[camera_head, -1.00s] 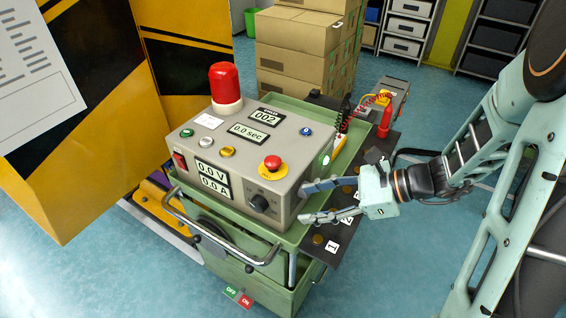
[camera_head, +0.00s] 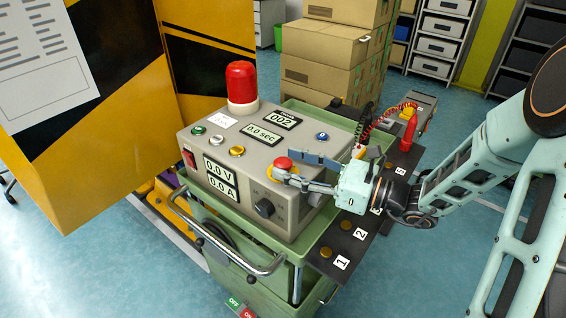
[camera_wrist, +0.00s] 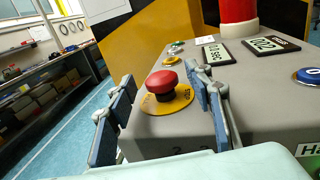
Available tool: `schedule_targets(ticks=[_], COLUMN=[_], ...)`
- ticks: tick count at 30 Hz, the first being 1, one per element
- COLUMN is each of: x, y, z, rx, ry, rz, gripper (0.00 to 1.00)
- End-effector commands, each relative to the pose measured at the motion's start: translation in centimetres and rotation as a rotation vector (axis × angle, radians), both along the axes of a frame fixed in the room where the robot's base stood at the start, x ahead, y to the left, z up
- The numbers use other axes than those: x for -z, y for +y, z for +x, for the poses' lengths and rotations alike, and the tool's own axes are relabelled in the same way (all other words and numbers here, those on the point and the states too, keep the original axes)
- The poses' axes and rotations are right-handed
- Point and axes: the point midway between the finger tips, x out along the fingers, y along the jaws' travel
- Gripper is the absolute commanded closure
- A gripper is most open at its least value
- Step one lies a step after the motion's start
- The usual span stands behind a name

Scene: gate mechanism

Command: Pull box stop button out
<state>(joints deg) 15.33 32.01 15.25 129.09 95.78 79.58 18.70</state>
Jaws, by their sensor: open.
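The grey control box (camera_head: 205,158) stands on a green cart. Its red stop button (camera_head: 283,163) sits on a yellow disc on the box's top, near the right front corner. In the wrist view the red mushroom head (camera_wrist: 161,80) rises above the yellow disc (camera_wrist: 168,101) and lies between the two fingers, a little ahead of them. My gripper (camera_head: 300,170) is open and comes in from the right over the box's edge. In the wrist view the gripper (camera_wrist: 160,118) shows one blue-padded finger on each side of the button. I cannot see a finger touching it.
A red lamp (camera_head: 242,85) stands at the back of the box. A blue button (camera_head: 321,136) and the digital displays (camera_head: 262,135) share its top. A black numbered strip (camera_head: 352,238) runs along the cart's right side. A yellow-black panel (camera_head: 110,110) stands left.

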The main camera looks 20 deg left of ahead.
Motion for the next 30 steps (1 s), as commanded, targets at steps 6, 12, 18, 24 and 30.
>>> schedule_targets(ticks=[6,12,18,24,30], x=[0.0,0.0,0.0,0.0,0.0], y=[2.1,2.3,2.3,2.3,2.3], z=[0.4,0.5,0.5,0.5,0.5], rx=[0.0,0.001,0.001,0.001,0.001], ry=[-0.001,-0.001,-0.001,-0.001,-0.001], rz=[0.0,-0.001,-0.001,-0.001,-0.001], gripper=[0.53,0.53,0.62,0.84,1.0])
